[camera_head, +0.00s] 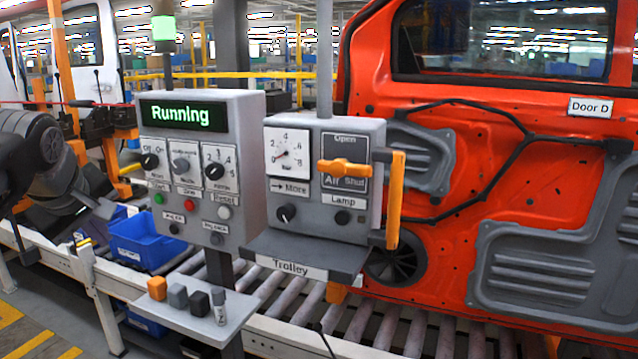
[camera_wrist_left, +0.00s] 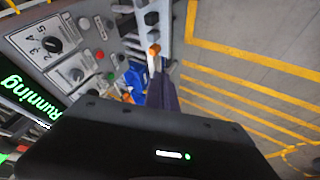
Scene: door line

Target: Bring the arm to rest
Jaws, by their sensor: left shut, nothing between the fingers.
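My left arm comes in from the left edge of the head view. Its gripper (camera_head: 104,210) hangs left of the control panel, in front of the blue bin's left side, and looks apart from both. It is shut and empty. In the left wrist view the dark gripper body (camera_wrist_left: 150,145) with a small green light fills the bottom. The control panel (camera_head: 205,255) has a green "Running" display (camera_head: 182,115), knobs and buttons; it also shows in the left wrist view (camera_wrist_left: 88,22). My right gripper is not in view.
The trolley panel (camera_head: 290,222) carries a gauge, an orange valve handle (camera_head: 344,168) and an upright orange grab bar (camera_head: 396,200). A small shelf (camera_head: 180,318) holds several blocks. A blue bin (camera_head: 150,245) sits on the roller conveyor. An orange-red door (camera_head: 560,190) stands at right.

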